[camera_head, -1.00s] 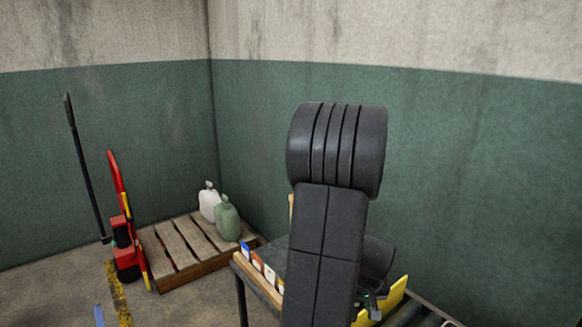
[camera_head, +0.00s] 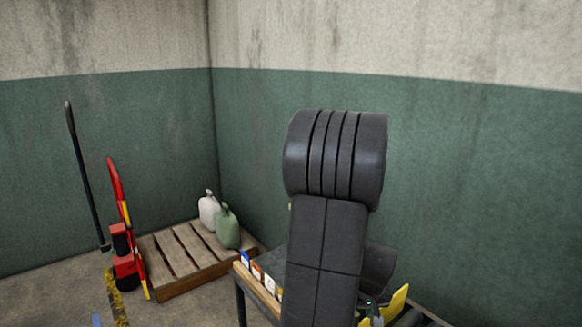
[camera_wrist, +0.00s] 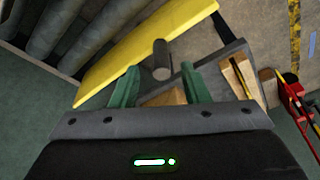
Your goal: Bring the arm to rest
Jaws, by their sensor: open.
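My arm (camera_head: 325,245) stands folded in the middle of the head view, its dark links rising in front of the table. My gripper (camera_wrist: 159,85) shows in the wrist view with its two green fingers apart. I see nothing gripped between them. A dark grey cylinder (camera_wrist: 161,62) and a piece of wood (camera_wrist: 165,98) show in the gap; their distance from the fingers is unclear. In the head view the arm links hide most of the gripper.
A dark table (camera_head: 240,283) with small coloured labels stands behind my arm. A yellow panel (camera_wrist: 145,50) and rollers (camera_wrist: 60,25) lie near the gripper.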

